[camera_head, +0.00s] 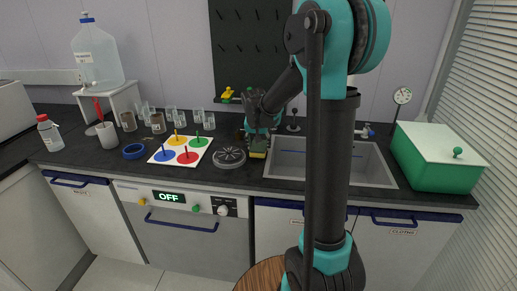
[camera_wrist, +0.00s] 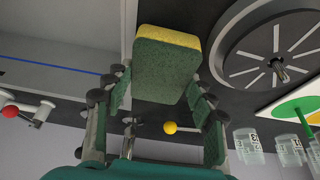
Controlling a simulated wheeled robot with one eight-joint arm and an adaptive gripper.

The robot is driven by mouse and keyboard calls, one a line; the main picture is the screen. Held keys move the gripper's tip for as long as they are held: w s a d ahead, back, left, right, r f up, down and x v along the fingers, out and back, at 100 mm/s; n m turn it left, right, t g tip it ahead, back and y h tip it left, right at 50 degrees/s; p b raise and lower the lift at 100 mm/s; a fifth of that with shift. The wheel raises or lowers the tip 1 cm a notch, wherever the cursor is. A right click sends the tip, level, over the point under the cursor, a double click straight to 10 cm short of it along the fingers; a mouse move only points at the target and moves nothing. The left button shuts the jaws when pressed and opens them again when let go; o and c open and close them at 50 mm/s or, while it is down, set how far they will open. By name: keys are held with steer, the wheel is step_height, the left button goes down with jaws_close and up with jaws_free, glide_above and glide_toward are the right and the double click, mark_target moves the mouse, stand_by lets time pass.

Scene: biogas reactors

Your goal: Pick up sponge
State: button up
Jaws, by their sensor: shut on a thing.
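The sponge (camera_wrist: 165,68), green with a yellow layer, is between the fingers of my gripper (camera_wrist: 157,92) in the wrist view. My gripper is shut on it. In the head view the sponge (camera_head: 258,150) shows small below my gripper (camera_head: 259,140), just left of the sink's left edge. I cannot tell whether the sponge touches the counter or is just above it.
The sink (camera_head: 340,165) is right of the sponge, and a dark round slotted disc (camera_head: 229,157) is left of it. A white board with coloured discs (camera_head: 160,157) lies further left. Several glass beakers (camera_head: 172,115) stand behind it. A green box (camera_head: 435,165) stands right.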

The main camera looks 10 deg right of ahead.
mark_target(259, 146)
step_height(259, 146, up, 19)
stand_by(0.4)
steer(key=shift+o, duration=0.3)
